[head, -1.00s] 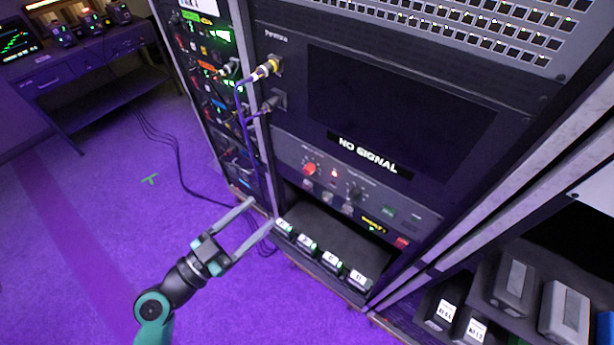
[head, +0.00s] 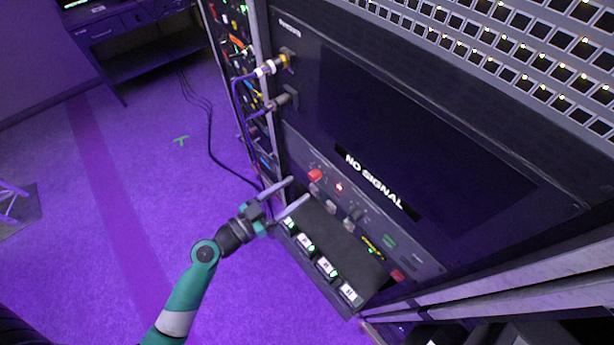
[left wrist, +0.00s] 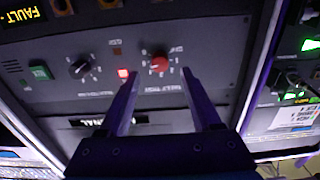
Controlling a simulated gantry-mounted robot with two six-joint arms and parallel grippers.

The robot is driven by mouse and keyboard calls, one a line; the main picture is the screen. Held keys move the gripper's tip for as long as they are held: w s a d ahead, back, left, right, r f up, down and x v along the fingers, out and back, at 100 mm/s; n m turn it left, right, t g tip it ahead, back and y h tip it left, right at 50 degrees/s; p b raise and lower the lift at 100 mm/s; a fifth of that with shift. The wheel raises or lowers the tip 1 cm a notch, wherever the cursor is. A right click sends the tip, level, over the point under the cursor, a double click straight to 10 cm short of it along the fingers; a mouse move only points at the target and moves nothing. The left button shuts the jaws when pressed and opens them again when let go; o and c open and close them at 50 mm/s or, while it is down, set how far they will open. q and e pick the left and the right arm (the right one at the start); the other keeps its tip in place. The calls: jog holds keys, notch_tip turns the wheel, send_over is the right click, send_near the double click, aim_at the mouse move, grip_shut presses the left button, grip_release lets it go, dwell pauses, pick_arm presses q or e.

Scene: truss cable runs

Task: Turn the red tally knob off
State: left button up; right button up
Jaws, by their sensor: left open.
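The red tally knob (head: 315,175) sits at the left of the grey control panel under the dark screen. It also shows in the left wrist view (left wrist: 159,62), just beyond and between my fingertips, with a lit red lamp (left wrist: 123,73) beside it. My left gripper (head: 299,190) is open and empty, its two fingers pointing at the panel a little below the knob in the head view. In the left wrist view my fingers (left wrist: 160,80) look apart from the knob. My right gripper is not in view.
A black knob (left wrist: 82,66) and a green button (left wrist: 40,72) share the panel. Cables plug in at connectors (head: 272,66) on the rack's left. A shelf with several labelled units (head: 327,266) lies below. The purple floor at left is mostly clear.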

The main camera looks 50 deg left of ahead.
aim_at(311, 179)
pick_arm(q)
jog(key=w, duration=0.5)
jog(key=shift+d+p, duration=0.1)
jog(key=shift+p, duration=0.2)
jog(key=shift+c, duration=0.2)
grip_shut()
